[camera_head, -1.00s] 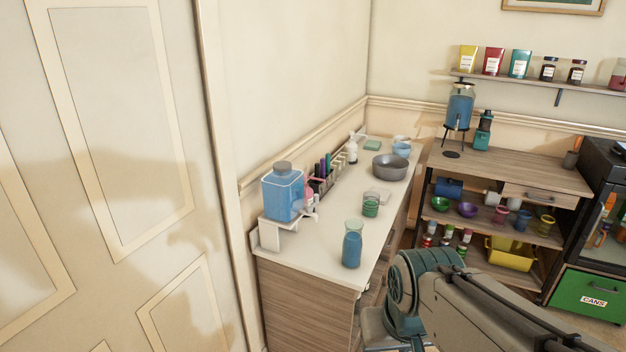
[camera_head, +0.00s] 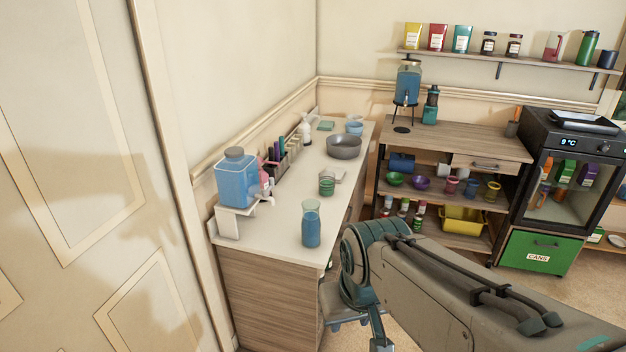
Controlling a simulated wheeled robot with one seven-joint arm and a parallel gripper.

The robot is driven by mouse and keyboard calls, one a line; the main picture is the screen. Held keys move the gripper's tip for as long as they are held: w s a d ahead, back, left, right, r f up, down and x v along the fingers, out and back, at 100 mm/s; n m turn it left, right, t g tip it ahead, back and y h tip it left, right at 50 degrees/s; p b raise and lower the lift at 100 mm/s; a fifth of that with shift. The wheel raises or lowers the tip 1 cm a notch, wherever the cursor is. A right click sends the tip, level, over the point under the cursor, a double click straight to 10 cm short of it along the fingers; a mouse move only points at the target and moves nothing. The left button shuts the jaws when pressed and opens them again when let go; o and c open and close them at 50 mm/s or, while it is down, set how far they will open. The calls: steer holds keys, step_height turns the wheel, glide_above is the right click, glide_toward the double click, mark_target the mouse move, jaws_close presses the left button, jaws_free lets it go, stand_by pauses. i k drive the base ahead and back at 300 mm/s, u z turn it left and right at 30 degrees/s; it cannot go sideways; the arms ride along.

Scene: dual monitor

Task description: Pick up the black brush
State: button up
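I cannot make out a black brush for certain in the head view. A dark rack (camera_head: 284,160) with several upright slim items, some dark, some purple and green, stands on the white counter (camera_head: 262,229) against the wall. A small dark cup (camera_head: 512,128) with an orange-brown item sticking out stands at the right end of the wooden shelf unit (camera_head: 455,133). Both are too small to tell whether they hold a brush.
On the counter are a blue dispenser (camera_head: 237,180), a blue bottle (camera_head: 311,226), a green glass (camera_head: 326,184), a grey bowl (camera_head: 343,147) and a white bottle (camera_head: 305,131). A small fridge (camera_head: 568,165) stands right. Carpet shows at the lower right. A panelled door is left.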

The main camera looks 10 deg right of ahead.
mark_target(271, 150)
steer(key=z, duration=0.35)
steer(key=k, duration=0.4)
steer(key=z, duration=0.95)
steer(key=k, duration=0.95)
steer(key=z, duration=0.6)
steer(key=i, duration=1.25)
steer(key=u, duration=0.3)
steer(key=i, duration=1.65)
steer(key=u, duration=0.7)
steer(key=i, duration=1.55)
steer(key=u, duration=1.5)
steer(key=i, duration=0.9)
steer(key=u, duration=1.2)
steer(key=i, duration=0.35)
steer(key=u, duration=0.2)
